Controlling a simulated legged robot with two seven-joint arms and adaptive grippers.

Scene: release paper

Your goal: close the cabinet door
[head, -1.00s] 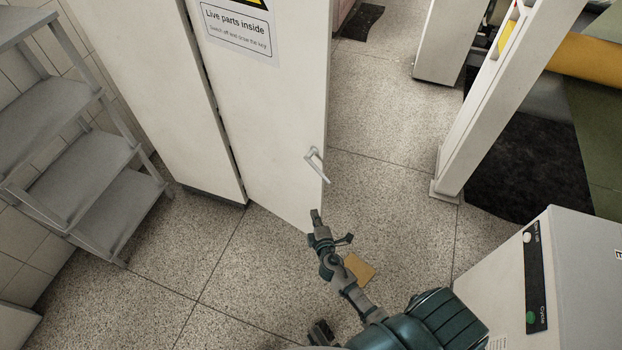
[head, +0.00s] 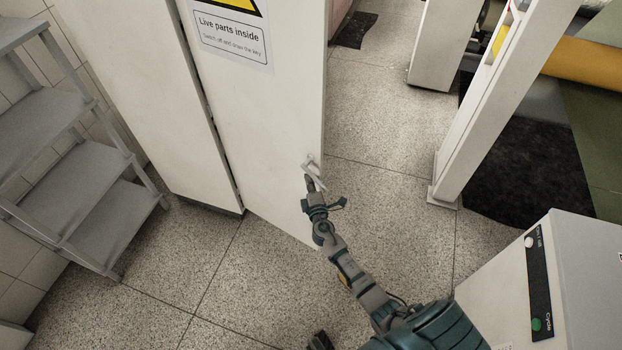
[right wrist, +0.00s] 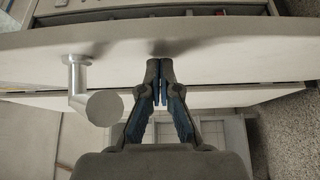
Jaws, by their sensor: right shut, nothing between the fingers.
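The white cabinet door (head: 265,120) stands ajar, angled out from the white cabinet (head: 135,90), and carries a "Live parts inside" sign. Its lever handle (head: 312,167) is near the free edge, partly hidden behind my gripper in the head view. My right gripper (head: 310,184) is shut and empty, close to the handle. In the right wrist view the right gripper (right wrist: 161,70) has its fingertips at the door face (right wrist: 230,58), with the handle (right wrist: 88,95) to their left. I cannot tell whether the tips touch the door.
Grey metal shelves (head: 75,180) stand at the left. A white machine (head: 560,280) with a black control panel is at the lower right, and a white post (head: 475,115) stands behind it. The speckled floor right of the door is open.

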